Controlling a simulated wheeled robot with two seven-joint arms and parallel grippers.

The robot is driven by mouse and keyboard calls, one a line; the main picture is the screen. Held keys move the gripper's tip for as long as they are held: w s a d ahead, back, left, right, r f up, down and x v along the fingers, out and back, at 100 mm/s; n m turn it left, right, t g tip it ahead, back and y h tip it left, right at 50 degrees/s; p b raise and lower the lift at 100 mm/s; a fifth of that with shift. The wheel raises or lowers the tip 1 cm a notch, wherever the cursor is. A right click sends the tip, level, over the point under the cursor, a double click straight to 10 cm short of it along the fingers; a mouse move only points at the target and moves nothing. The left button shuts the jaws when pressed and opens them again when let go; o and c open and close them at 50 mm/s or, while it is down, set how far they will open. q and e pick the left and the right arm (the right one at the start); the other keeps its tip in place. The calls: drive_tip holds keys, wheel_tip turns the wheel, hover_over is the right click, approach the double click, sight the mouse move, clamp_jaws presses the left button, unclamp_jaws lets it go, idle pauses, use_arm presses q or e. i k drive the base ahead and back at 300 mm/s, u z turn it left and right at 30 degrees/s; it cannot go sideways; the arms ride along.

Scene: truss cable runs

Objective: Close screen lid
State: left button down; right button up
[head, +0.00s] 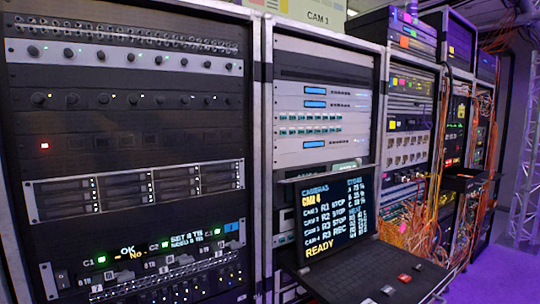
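The screen lid (335,213) stands raised in the second rack, at the lower centre of the head view. Its lit display lists cameras in yellow and white text, with "READY" at the bottom. It is hinged over a dark pull-out keyboard tray (362,277) that sticks out toward me. A red key (404,278) and a pale key (388,290) sit on the tray. The lid is open, roughly upright and leaning back a little. Neither of my grippers is in view.
A large rack (130,130) with knobs and drive bays fills the left side. More racks with orange cables (420,230) stand at the right, near the tray. The purple floor (500,275) is clear at the lower right, beside a metal truss (527,150).

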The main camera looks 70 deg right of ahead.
sight(334, 210)
drive_tip(key=u, duration=0.4)
drive_tip(key=k, duration=1.25)
drive_tip(key=z, duration=1.2)
